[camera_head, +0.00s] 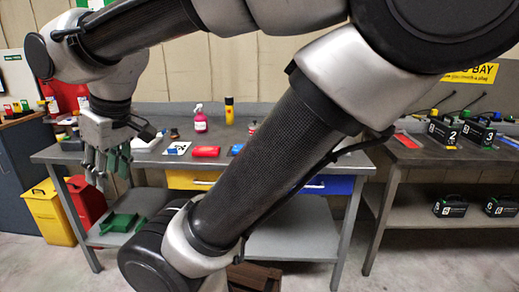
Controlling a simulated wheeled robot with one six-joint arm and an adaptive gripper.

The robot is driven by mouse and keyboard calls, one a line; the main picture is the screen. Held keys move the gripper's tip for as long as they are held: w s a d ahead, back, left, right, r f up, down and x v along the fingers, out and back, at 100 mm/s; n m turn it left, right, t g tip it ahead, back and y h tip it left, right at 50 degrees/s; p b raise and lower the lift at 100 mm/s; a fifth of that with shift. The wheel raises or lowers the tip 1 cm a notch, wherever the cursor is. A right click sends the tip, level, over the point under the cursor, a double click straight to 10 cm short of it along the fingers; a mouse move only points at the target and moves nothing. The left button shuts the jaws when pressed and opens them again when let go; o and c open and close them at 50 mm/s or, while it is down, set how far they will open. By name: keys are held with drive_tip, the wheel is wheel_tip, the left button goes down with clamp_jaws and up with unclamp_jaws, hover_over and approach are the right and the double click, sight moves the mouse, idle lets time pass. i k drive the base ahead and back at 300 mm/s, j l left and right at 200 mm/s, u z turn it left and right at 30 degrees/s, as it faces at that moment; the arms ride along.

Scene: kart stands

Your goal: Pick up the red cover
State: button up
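My gripper (106,178) hangs at the left, fingers pointing down, in front of the bench's left end. It appears left of the red piece and apart from it. Its fingers look spread, with nothing visible held between them. A flat red item (406,141) also lies on the right-hand bench.
A pink bottle (201,120), a yellow-and-black can (229,110) and a blue piece (237,149) stand on the bench. A green part (119,222) sits on the lower shelf. Yellow (48,212) and red (87,203) bins stand at left.

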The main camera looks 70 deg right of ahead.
sight(199, 151)
drive_tip(key=z, duration=1.85)
